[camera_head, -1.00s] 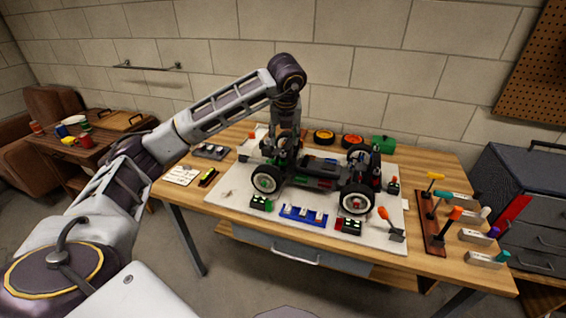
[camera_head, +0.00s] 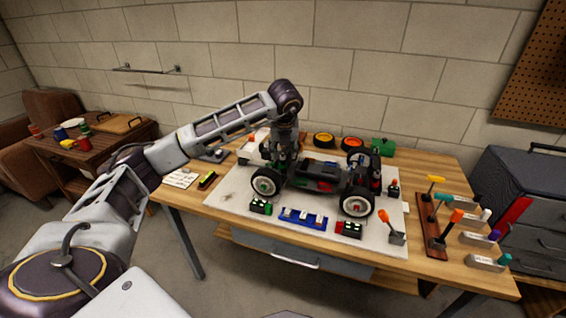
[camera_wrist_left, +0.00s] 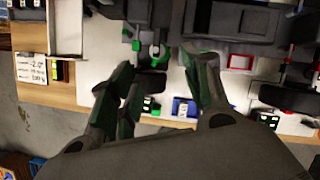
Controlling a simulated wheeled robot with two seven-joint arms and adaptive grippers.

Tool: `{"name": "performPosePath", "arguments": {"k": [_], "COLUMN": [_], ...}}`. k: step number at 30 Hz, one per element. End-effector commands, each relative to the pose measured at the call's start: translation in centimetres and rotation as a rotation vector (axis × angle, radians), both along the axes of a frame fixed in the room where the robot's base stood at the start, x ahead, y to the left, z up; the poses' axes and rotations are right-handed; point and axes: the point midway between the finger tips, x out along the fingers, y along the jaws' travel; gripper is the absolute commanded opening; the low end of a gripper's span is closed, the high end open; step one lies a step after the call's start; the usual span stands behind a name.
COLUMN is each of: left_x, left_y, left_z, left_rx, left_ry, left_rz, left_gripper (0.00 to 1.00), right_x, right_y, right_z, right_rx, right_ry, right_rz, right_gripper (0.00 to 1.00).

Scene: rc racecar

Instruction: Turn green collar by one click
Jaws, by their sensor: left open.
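The RC car (camera_head: 318,178) stands on the pale mat on the bench, and its dark chassis (camera_wrist_left: 232,20) fills the top of the left wrist view. A small green ring-like part (camera_wrist_left: 156,52), which looks like the green collar, sits at the car's left end beside a dark wheel. My left gripper (camera_wrist_left: 162,68) is open, with one finger on each side of this green part; I cannot tell whether they touch it. In the head view my left gripper (camera_head: 280,157) is low at the car's left end, and the collar is hidden there. My right gripper is not in view.
A blue tray (camera_head: 303,218), a green-lit block (camera_head: 261,207) and a red-green block (camera_head: 349,229) lie in front of the car. A rack of colored-handled tools (camera_head: 436,222) stands at the right. Yellow and orange rings (camera_head: 324,139) and a green box (camera_head: 384,147) are behind.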

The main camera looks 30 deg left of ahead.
Motion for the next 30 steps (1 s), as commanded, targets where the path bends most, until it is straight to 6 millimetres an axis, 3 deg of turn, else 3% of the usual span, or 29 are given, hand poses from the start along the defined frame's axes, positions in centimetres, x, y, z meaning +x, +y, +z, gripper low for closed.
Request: {"name": "performPosePath", "arguments": {"k": [15, 30], "left_x": [2.0, 2.3], "left_y": [1.4, 1.6], "left_z": [-5.9, -6.9], "left_rx": [-0.001, 0.000], "left_ry": [0.001, 0.000], "left_rz": [0.000, -0.001], "left_gripper": [0.48, 0.48], "right_x": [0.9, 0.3], "right_y": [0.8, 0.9], "right_z": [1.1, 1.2], "right_rx": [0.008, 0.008], "right_ry": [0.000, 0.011], "right_rz": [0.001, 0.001], "right_gripper": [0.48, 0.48]}}
